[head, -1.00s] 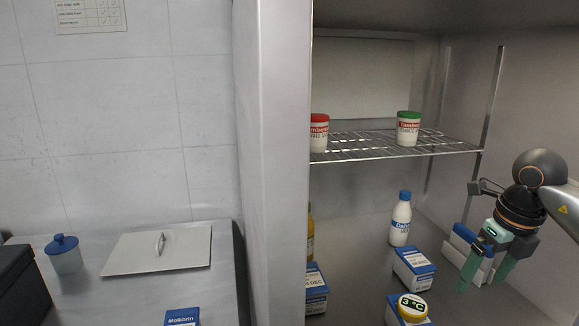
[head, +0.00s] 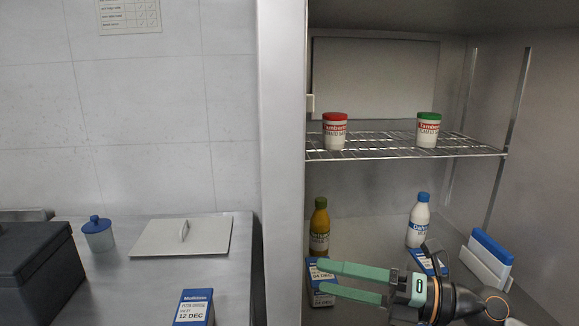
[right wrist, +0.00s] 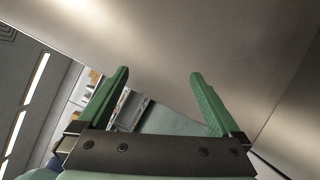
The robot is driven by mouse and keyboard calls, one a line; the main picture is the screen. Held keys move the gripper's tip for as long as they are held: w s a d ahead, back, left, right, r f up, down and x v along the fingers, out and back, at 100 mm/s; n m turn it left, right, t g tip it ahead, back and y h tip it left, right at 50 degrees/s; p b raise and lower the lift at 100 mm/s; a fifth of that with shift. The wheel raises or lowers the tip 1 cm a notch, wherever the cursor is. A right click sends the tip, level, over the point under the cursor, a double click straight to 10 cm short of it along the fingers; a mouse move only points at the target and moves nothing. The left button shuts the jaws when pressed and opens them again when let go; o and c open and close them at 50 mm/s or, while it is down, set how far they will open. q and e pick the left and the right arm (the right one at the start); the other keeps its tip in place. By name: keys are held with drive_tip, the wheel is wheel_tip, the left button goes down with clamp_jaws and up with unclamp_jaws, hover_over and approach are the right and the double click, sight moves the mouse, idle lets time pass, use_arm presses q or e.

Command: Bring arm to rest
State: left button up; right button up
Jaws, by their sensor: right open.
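My right gripper (head: 326,281) has green fingers and is low at the right in the head view, pointing left. Its fingers are apart with nothing between them, in front of a blue-and-white carton (head: 320,272) inside the cabinet. I cannot tell whether they touch it. In the right wrist view the gripper (right wrist: 160,78) also shows spread, empty fingers in front of a plain metal surface. My left gripper is not in view.
A wire shelf (head: 400,150) holds a red-lidded jar (head: 334,132) and a green-lidded jar (head: 428,130). Below stand a yellow bottle (head: 319,228), a white bottle (head: 418,222) and a blue-and-white block (head: 487,260). A cabinet wall (head: 280,170) separates the left counter, holding a carton (head: 194,308).

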drive_tip(key=w+d+r+m+t+h, duration=0.25)
drive_tip(key=d+m+t+h, duration=0.3)
drive_tip(key=m+t, duration=1)
drive_tip(key=d+f+m+g+h, duration=0.2)
drive_tip(key=d+f+m+h, duration=0.4)
drive_tip(key=f+m+h, duration=0.4)
drive_tip(key=s+d+f+m+g+h, duration=0.1)
drive_tip(key=s+f+m+g, duration=0.1)
drive_tip(key=f, duration=0.3)
drive_tip(key=s+d+f+m+g+h, duration=0.1)
drive_tip(key=s+d+f+m+g, duration=0.1)
drive_tip(key=s+f+m+g, duration=0.1)
drive_tip(key=s+d+f+m+g+h, duration=0.1)
drive_tip(key=s+f+m+g, duration=0.2)
drive_tip(key=f, duration=0.4)
drive_tip(key=shift+s+d+f+m+g, duration=0.2)
drive_tip(key=shift+s+f+m+g, duration=0.05)
drive_tip(key=shift+s, duration=0.4)
drive_tip(key=s+a+f+m+g+y, duration=0.1)
drive_tip(key=s+f+g, duration=0.3)
drive_tip(key=s, duration=0.4)
drive_tip(key=s+a+f+m+g+y, duration=0.1)
drive_tip(key=s+f+g, duration=0.3)
drive_tip(key=s, duration=0.4)
drive_tip(key=w+a+f+t+y+p, duration=0.1)
drive_tip(key=w+a+f+t+p, duration=0.3)
drive_tip(key=f+t+p, duration=0.1)
drive_tip(key=shift+w+a+f+t+y+p, duration=0.2)
drive_tip(key=shift+w+a+t+y+p, duration=0.2)
drive_tip(key=shift+t+p, duration=0.15)
